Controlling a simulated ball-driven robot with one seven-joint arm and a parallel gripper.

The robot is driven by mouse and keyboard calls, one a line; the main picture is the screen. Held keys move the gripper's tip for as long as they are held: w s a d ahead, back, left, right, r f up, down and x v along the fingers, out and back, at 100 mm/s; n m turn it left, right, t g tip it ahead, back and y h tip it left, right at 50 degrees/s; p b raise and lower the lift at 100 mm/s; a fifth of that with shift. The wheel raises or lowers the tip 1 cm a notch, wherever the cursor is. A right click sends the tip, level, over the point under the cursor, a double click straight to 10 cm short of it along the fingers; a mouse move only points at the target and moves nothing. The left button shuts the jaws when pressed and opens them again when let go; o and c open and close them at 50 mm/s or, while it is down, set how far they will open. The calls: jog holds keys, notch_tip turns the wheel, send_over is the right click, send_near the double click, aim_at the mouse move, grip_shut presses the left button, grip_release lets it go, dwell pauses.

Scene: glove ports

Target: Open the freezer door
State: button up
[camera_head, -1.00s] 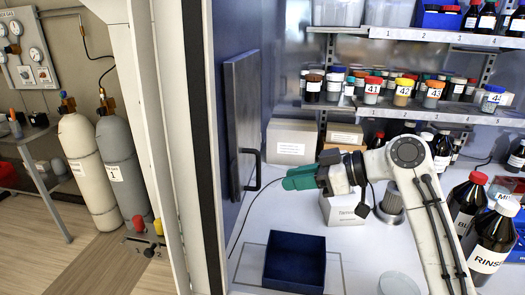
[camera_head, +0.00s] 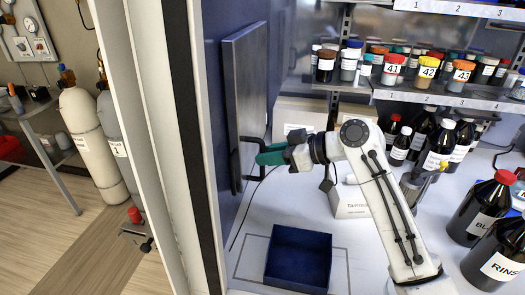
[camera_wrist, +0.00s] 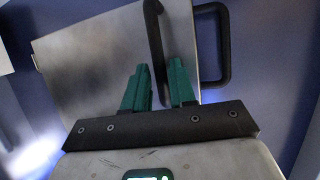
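The freezer door (camera_head: 247,85) is a grey metal panel on the blue wall at left and looks closed. My gripper (camera_head: 262,157) has green fingers and is right at the handle. In the wrist view my fingers (camera_wrist: 160,75) are apart, with the dark bar seen between them and the loop to their right. Whether they touch the handle cannot be told.
A blue open bin (camera_head: 298,262) sits on the white worktop below my arm. Dark bottles (camera_head: 482,207) stand at right. Shelves of labelled jars (camera_head: 428,66) and a white box (camera_head: 350,200) lie behind my arm. A white frame post (camera_head: 165,130) stands left.

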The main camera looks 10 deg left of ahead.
jog(key=shift+x, duration=1.05)
jog(key=shift+c, duration=0.4)
grip_shut()
